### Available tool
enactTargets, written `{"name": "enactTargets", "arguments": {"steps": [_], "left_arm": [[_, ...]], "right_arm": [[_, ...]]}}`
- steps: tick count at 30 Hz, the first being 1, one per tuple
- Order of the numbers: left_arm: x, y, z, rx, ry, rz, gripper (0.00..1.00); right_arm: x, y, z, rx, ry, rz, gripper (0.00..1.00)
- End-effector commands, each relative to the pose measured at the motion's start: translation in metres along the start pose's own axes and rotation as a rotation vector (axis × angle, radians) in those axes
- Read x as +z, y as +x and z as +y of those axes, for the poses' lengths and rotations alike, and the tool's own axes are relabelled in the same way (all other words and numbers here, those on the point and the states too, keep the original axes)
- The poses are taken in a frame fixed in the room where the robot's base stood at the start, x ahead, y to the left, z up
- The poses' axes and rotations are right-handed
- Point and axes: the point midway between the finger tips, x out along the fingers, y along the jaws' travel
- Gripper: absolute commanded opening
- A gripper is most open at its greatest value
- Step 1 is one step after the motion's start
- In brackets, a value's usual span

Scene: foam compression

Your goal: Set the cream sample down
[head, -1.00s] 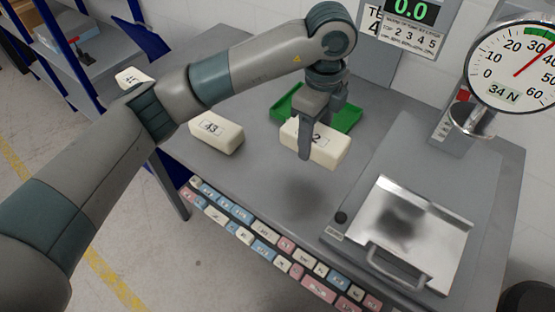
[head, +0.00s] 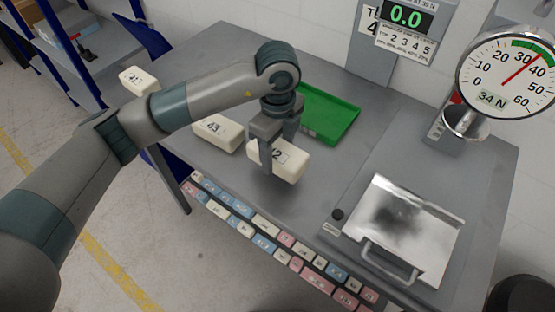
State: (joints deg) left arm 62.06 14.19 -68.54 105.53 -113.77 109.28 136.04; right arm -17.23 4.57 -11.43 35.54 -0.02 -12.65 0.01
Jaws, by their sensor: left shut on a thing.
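A cream sample (head: 291,163) with a number ending in 2 on it is between the fingers of my left gripper (head: 270,158). The gripper is shut on it from above, with one finger across its near face. The sample is low over the grey table (head: 310,208); I cannot tell whether it touches. A second cream block marked 43 (head: 218,134) lies on the table just left of the gripper. A third cream block (head: 138,80) lies farther left, its number hard to read. My right gripper is not in view.
A green tray (head: 340,124) lies behind the held sample. Labelled tiles (head: 262,243) line the front edge. Table between sample and plate is clear.

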Motion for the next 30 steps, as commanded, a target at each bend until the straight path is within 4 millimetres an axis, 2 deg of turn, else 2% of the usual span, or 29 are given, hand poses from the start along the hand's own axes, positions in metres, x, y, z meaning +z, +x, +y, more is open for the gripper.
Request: {"name": "enactTargets", "arguments": {"steps": [10,23,24,26,30], "left_arm": [[0.0,0.035,0.001,0.003,-0.002,0.0,0.33],[0.0,0.042,0.0,0.001,-0.001,0.0,0.33],[0.0,0.041,0.0,0.001,-0.001,0.0,0.59],[0.0,0.04,0.0,0.001,0.0,0.0,0.73],[0.0,0.04,0.0,0.001,0.0,0.0,0.73]], "right_arm": [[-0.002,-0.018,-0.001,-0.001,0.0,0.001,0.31],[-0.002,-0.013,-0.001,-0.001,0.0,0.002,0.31],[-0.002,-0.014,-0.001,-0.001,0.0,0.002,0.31],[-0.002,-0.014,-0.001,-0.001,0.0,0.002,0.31],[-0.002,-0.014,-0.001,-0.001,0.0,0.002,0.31]]}}
